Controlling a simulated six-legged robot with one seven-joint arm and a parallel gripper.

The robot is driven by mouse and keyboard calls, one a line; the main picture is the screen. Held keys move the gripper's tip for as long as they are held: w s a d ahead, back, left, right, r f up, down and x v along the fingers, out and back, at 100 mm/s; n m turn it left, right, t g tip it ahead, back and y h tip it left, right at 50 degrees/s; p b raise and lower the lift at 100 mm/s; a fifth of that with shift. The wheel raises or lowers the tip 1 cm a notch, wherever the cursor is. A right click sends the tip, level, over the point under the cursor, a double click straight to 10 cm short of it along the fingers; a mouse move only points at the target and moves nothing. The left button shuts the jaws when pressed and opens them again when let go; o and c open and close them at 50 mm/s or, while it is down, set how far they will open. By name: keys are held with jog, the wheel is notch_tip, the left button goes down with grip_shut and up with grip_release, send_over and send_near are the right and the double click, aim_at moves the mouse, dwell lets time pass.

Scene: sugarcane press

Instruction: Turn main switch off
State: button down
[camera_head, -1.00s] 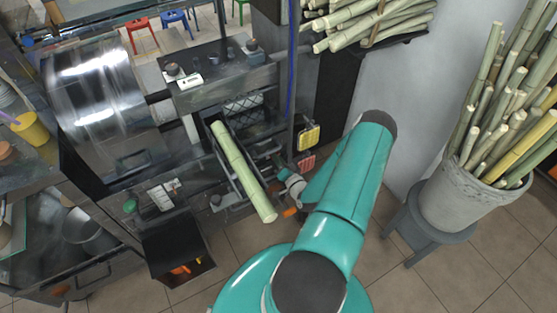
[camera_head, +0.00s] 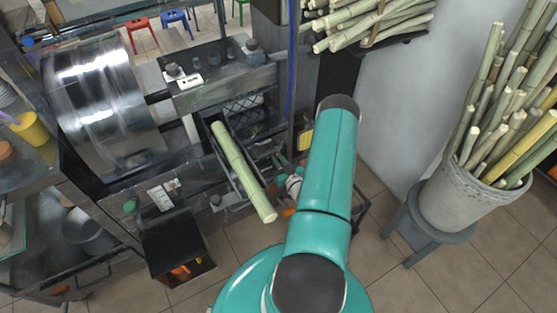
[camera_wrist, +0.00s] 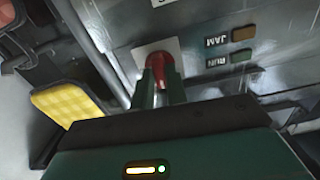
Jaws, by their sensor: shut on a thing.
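The red switch knob (camera_wrist: 157,65) sits on a pale square plate on the grey machine panel in the wrist view. My gripper (camera_wrist: 161,84) has its two green fingers on either side of the knob and is shut on it. Part of the knob is hidden between the fingers. In the head view my teal arm covers part of the machine's near side, and the knob cannot be made out there.
Run and jam labels with a green button (camera_wrist: 243,57) and an orange-brown button (camera_wrist: 243,34) are right of the knob. A yellow pad (camera_wrist: 69,103) is at left. A cane stalk (camera_head: 244,170) lies in the feed chute. A cane bucket (camera_head: 463,190) stands at right.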

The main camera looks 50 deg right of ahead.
jog(key=shift+n, duration=0.4)
jog(key=c, duration=1.4)
grip_release()
jog(key=v, duration=1.4)
